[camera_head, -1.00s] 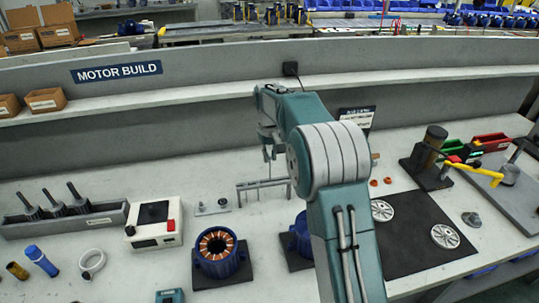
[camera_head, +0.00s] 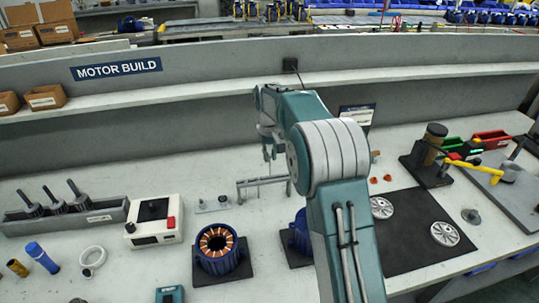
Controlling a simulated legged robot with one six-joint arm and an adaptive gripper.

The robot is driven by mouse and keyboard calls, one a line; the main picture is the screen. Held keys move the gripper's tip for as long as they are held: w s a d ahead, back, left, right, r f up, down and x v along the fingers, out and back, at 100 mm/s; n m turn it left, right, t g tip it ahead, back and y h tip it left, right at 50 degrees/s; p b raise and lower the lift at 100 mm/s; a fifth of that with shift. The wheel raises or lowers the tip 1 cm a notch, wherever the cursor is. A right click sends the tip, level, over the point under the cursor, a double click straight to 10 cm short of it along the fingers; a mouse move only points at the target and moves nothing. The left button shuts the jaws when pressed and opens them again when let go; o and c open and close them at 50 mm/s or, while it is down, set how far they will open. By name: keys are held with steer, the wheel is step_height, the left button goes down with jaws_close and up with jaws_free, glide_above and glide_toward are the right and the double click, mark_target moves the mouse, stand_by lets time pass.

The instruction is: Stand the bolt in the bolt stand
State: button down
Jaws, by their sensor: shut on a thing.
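My gripper (camera_head: 267,149) hangs from the end of my arm at the middle of the table, small and partly hidden by the arm. It is shut on the bolt, which shows only as a thin dark upright sliver (camera_head: 269,163) below the fingers. A low grey metal rack (camera_head: 252,181) with a flat top bar and thin legs stands behind the blue motor housing and looks like the bolt stand. In the picture the bolt is over this rack. I cannot tell whether it touches it. My arm hides the rack's right end.
A blue motor housing with copper windings (camera_head: 217,250) stands in front. A second blue housing (camera_head: 299,236) is partly behind my arm. A white control box (camera_head: 154,221) is on the left. A dark mat (camera_head: 405,225) with pale discs and a yellow-handled fixture (camera_head: 478,168) are on the right.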

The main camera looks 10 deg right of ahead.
mark_target(270, 178)
steer(key=shift+f, duration=3.95)
steer(key=c, duration=0.6)
jaws_free()
steer(key=shift+o, duration=1.2)
steer(key=shift+r, duration=3.05)
